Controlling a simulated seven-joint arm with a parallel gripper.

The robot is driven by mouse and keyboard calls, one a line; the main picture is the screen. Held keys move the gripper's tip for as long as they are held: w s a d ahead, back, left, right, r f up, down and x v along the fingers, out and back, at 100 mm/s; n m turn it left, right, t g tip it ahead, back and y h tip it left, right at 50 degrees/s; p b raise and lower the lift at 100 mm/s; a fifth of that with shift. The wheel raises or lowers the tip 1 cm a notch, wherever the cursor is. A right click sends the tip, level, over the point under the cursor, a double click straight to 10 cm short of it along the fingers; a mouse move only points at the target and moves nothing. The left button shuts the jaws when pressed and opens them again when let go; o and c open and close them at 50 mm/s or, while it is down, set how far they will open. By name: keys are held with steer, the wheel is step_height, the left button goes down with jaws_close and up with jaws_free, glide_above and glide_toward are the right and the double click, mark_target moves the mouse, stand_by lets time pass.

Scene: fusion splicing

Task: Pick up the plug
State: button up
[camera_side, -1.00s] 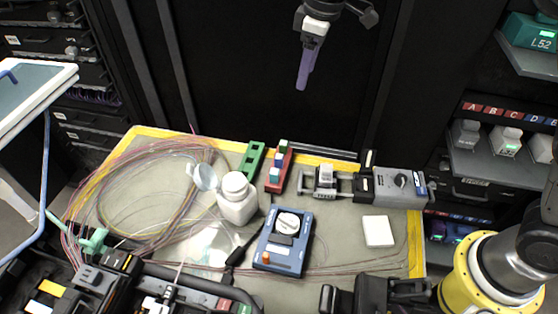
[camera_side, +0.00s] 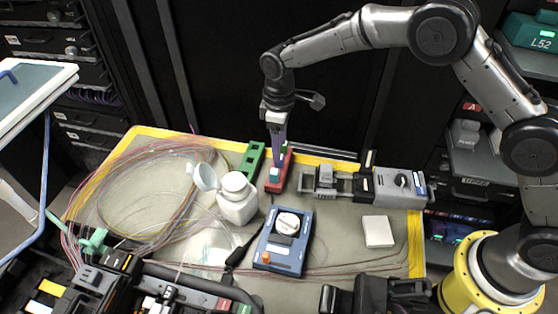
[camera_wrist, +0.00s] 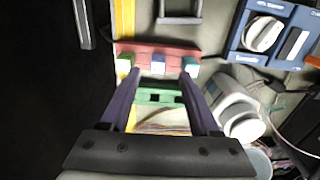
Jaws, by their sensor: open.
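Several small plugs stand in a row on a red holder (camera_side: 281,184) at the back middle of the mat. In the wrist view the red holder (camera_wrist: 185,49) carries a green plug (camera_wrist: 124,63), a blue-white plug (camera_wrist: 158,64) and a teal plug (camera_wrist: 191,64). The teal plug (camera_side: 275,173) also shows in the side view, while my fingers partly cover the others. My gripper (camera_side: 276,152) points down over the holder, with purple fingers. In the wrist view my gripper (camera_wrist: 160,75) is open and empty, its fingertips on either side of the blue-white plug's line. Contact cannot be told.
An empty-looking green holder (camera_side: 253,157) lies left of the red one. A white bottle (camera_side: 237,203) with an open lid and a blue device (camera_side: 283,247) stand in front. A grey clamp unit (camera_side: 400,186) is to the right. Loose fibre coils cover the left.

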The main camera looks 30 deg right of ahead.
mark_target(279, 164)
steer(key=shift+w+d+f, duration=0.1)
steer(key=shift+w+f, duration=0.05)
steer(key=shift+f, duration=2.55)
jaws_close()
